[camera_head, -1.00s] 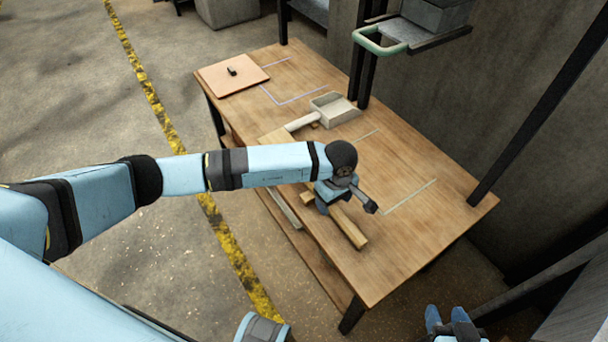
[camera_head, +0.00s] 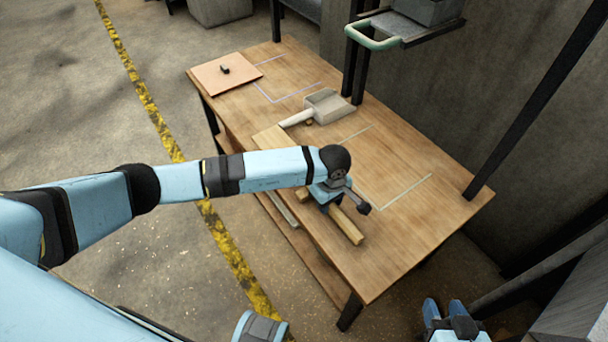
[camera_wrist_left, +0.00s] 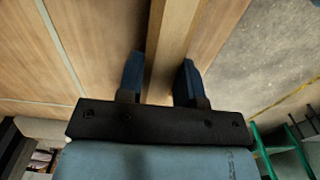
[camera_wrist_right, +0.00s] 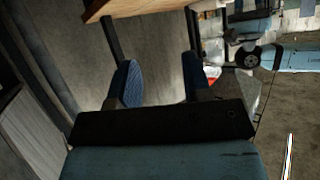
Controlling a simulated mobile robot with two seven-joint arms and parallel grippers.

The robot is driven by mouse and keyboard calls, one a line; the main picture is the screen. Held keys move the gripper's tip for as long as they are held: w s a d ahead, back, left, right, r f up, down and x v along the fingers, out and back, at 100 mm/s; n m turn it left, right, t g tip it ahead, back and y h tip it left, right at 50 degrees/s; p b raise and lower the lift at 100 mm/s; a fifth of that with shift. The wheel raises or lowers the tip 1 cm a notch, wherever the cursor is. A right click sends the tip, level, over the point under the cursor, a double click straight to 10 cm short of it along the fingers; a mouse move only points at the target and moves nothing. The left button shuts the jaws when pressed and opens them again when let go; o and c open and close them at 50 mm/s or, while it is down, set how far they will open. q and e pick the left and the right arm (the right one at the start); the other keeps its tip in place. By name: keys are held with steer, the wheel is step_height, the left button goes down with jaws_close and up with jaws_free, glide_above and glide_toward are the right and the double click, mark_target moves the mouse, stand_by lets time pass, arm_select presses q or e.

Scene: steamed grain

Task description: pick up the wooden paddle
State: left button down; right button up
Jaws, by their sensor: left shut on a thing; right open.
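The wooden paddle lies along the near-left edge of the wooden table (camera_head: 412,245). Its handle end (camera_head: 349,231) shows to the lower right of my left gripper (camera_head: 329,203), and a broad pale part (camera_head: 268,139) shows beyond my arm. The arm hides the middle. In the left wrist view the handle (camera_wrist_left: 176,45) runs between the two fingers of my left gripper (camera_wrist_left: 160,80), which is shut on it. Whether the paddle is clear of the table cannot be told. My right gripper (camera_head: 448,312) is open and empty, low beside the table; its spread fingers also show in the right wrist view (camera_wrist_right: 160,82).
A grey scoop (camera_head: 326,106) lies further back on the table. A pinkish board (camera_head: 212,78) with a small dark item is at the far left. A short wooden piece (camera_head: 303,195) sits by my left gripper. A green-handled tray (camera_head: 374,40) overhangs the back.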

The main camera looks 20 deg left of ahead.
arm_select(q)
steer(key=shift+r, duration=0.15)
step_height(320, 180, up, 20)
steer(key=p, duration=0.2)
steer(key=shift+p, duration=0.4)
steer(key=c, duration=1.6)
jaws_free()
steer(key=shift+c, duration=0.2)
jaws_close()
steer(key=s, duration=1.2)
